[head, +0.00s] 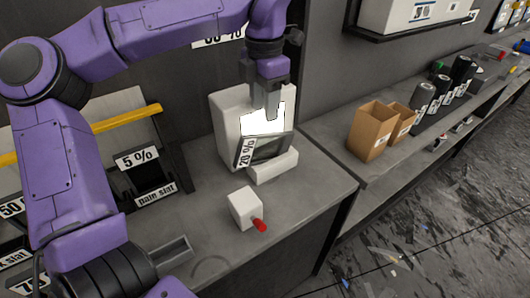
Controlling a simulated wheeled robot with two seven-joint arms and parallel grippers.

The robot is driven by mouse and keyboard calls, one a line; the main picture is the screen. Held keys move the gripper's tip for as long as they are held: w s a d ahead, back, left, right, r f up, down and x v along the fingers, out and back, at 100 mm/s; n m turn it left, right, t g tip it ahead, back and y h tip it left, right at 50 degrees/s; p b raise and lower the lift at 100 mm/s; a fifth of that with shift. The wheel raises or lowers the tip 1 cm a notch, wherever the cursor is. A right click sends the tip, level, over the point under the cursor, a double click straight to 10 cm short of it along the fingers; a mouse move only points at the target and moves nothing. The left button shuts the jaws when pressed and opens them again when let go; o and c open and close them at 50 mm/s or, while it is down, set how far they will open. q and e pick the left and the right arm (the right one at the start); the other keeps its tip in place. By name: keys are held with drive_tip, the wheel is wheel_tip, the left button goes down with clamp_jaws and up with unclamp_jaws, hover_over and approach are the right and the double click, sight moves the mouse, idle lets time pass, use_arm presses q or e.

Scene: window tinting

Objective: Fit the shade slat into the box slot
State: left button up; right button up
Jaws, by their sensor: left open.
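A white box-shaped stand (227,125) stands on the grey bench against the wall. A dark slat (271,148) with a "20 %" label (246,152) on its left end leans tilted at the box's front, above a white front ledge (273,166). A bright white panel (262,122) shows just above the slat. My left gripper (268,113) points down in front of this panel, open, its fingertips above the slat. I cannot tell whether they touch anything. The slot and the slat's lower edge are hard to make out. My right gripper is not in view.
A small white block with a red knob (243,208) stands on the bench in front of the box. Cardboard boxes (371,130) and dark bottles (422,98) line the right bench. The bench's front right is clear.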

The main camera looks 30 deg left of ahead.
sight(262, 134)
use_arm(q)
drive_tip(key=f, duration=0.4)
drive_tip(key=s+f, duration=0.1)
drive_tip(key=f, duration=0.1)
drive_tip(key=shift+f, duration=0.5)
clamp_jaws()
